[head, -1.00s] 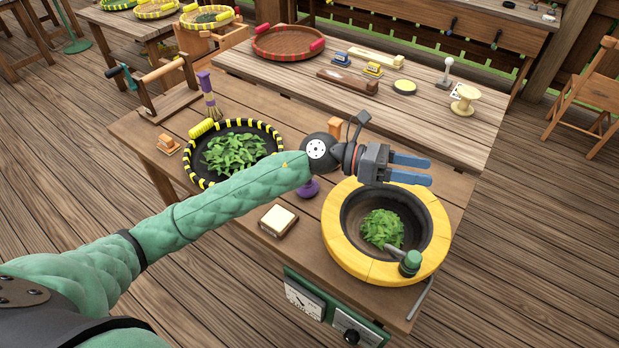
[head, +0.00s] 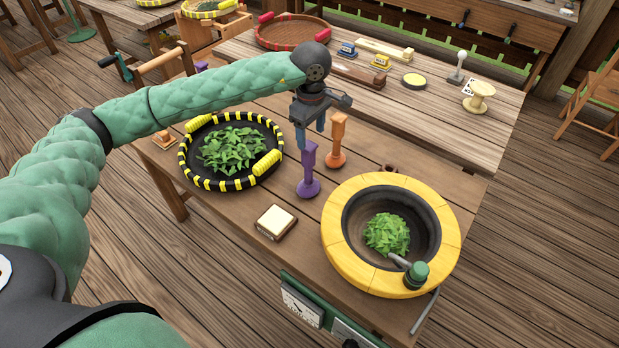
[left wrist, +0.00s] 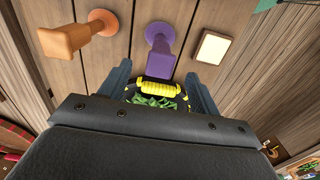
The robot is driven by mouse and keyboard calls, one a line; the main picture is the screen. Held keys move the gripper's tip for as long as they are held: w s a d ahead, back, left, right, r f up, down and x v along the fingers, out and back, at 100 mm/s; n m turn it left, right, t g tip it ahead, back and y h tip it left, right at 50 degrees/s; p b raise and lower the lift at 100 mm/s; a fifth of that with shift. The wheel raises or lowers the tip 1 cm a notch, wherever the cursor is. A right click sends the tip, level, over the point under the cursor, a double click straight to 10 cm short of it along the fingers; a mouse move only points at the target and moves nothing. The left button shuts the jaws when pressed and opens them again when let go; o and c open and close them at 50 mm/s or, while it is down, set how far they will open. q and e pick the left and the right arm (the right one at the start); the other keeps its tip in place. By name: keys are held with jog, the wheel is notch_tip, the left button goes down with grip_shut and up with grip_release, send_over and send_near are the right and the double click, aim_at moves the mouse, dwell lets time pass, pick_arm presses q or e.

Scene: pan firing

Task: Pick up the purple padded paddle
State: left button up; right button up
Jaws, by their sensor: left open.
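The purple padded paddle (head: 309,172) stands upright on its round base on the wooden table, between the black-and-yellow tray and the yellow-rimmed pan. My left gripper (head: 312,139) is open with its fingers pointing down, right at the upper end of the paddle in the head view. In the left wrist view, the purple paddle (left wrist: 160,52) shows ahead, between the two blue-grey fingers of the gripper (left wrist: 158,74). I cannot tell whether a finger touches it. My right gripper is not in view.
An orange paddle (head: 337,142) stands close beside the purple one, to its right. A yellow-rimmed pan (head: 349,254) with green leaves is at the right. A tray (head: 187,160) of leaves is at the left, and a cream-topped block (head: 276,222) lies in front.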

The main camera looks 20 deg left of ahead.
aim_at(308, 145)
pick_arm(q)
notch_tip(308, 145, down, 2)
jog(key=shift+a+f, duration=0.1)
jog(key=shift+f, duration=0.05)
jog(key=f, duration=0.4)
jog(key=shift+a+f+p, duration=0.2)
jog(key=shift+a+p, duration=0.05)
jog(key=shift+p, duration=0.1)
jog(key=shift+f, duration=0.45)
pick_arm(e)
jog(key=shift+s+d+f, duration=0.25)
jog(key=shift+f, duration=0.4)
pick_arm(q)
jog(key=shift+c, duration=0.4)
grip_shut()
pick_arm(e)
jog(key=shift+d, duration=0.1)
pick_arm(q)
jog(key=shift+r, duration=0.15)
